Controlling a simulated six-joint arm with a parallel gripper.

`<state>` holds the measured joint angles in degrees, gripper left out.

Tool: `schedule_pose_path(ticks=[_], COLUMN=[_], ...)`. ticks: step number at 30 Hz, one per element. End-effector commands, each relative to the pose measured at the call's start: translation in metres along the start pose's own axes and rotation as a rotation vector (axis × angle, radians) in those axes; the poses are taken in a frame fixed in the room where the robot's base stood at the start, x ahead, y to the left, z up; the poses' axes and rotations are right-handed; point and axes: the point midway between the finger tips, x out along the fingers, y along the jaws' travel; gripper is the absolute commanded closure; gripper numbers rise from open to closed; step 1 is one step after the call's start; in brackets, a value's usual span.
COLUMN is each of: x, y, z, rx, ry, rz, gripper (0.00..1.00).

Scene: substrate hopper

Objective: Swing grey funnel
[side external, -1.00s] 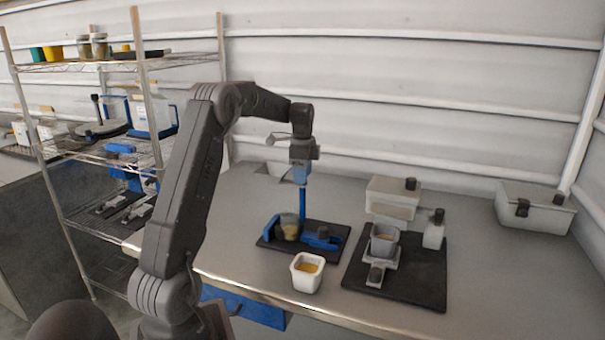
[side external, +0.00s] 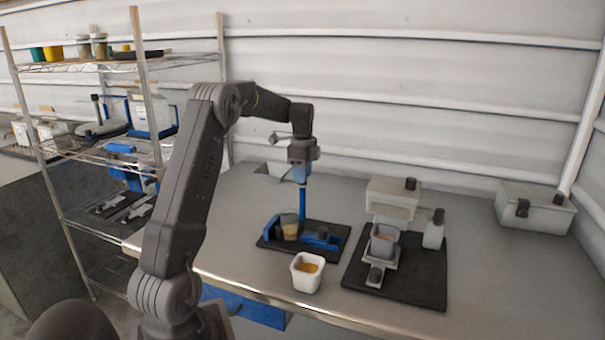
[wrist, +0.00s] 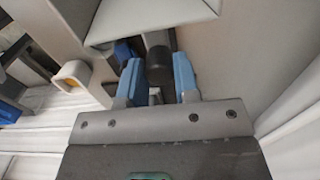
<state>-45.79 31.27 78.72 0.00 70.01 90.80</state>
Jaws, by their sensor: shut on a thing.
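The grey funnel (side external: 272,171) is a pale angular piece by the top of the blue post (side external: 303,204), partly hidden behind my arm's end in the side view. In the wrist view the funnel (wrist: 118,22) fills the top, with a dark knob (wrist: 158,68) just below it. My gripper (wrist: 157,78) has its blue fingers either side of the knob and is shut on it. In the side view my gripper (side external: 300,172) is above the post. A clear jar (side external: 290,228) with beige contents stands on the black base below.
A white pot (side external: 307,284) with orange-yellow contents stands in front of the blue rig. A grey device on a black mat (side external: 420,284) holds a cup (side external: 384,241) to the right. A lidded grey box (side external: 536,210) is at the far right. A wire shelf (side external: 128,60) stands left.

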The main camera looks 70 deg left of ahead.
Motion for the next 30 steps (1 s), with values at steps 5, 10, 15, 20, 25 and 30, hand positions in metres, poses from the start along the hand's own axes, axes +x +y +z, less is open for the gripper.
schedule_pose_path(ticks=[5, 10, 15, 20, 25, 30], x=[0.0000, 0.0000, 0.0000, 0.0000, 0.0000, 0.0000], y=[0.0000, 0.0000, 0.0000, 0.0000, 0.0000, 0.0000], z=[0.0000, 0.0000, 0.0000, 0.0000, 0.0000, 0.0000], rx=[-0.073, -0.286, -0.395, -0.529, -0.727, -0.811], ry=[0.000, 0.000, 0.000, 0.000, 0.000, 0.000], rz=[0.000, 0.000, 0.000, 0.000, 0.000, 0.000], gripper=[0.86, 0.86, 0.86, 0.86, 0.86, 0.86])
